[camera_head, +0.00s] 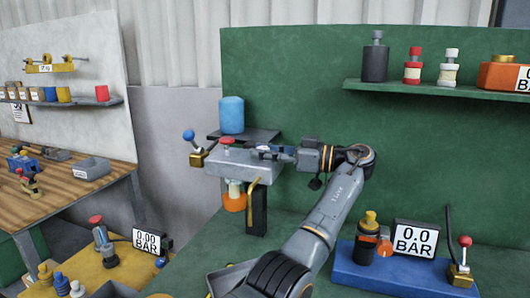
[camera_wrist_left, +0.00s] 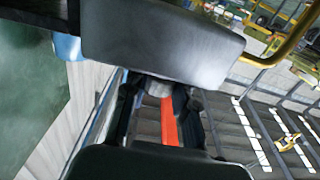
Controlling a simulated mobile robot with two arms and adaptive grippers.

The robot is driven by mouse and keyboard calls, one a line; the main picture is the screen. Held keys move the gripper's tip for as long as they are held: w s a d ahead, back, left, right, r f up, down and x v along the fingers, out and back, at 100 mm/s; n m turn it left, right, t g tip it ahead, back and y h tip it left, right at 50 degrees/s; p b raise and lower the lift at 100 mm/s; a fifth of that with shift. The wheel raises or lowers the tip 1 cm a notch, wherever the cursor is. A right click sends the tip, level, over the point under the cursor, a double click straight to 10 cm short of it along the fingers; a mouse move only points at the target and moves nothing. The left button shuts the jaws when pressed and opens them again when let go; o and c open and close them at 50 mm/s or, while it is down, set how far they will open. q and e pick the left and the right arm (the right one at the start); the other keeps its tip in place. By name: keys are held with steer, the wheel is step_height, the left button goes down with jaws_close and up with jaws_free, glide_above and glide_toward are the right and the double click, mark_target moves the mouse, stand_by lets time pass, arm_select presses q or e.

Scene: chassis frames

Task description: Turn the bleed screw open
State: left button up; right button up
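In the head view a grey block (camera_head: 240,168) is mounted at the front of the green panel, with a small red knob (camera_head: 227,141) on top. My left gripper (camera_head: 262,151) reaches in from the right, its fingers at the block's upper right edge. In the left wrist view the grey block (camera_wrist_left: 160,40) fills the top, and my left gripper's fingers (camera_wrist_left: 160,100) are apart on either side of a small grey round piece (camera_wrist_left: 157,88). Whether they touch it is unclear. I cannot tell for sure which part is the bleed screw. My right gripper is not in view.
On the block's left is a brass valve with a blue ball lever (camera_head: 188,134). A blue cylinder (camera_head: 231,115) stands behind. A yellow pipe (camera_head: 252,190) and black box (camera_head: 257,210) are below. A blue base with a gauge (camera_head: 415,238) stands right.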

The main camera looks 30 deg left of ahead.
arm_select(q)
steer(key=o, duration=0.4)
steer(key=shift+a, duration=0.1)
steer(key=shift+v, duration=3.75)
steer(key=shift+r, duration=0.15)
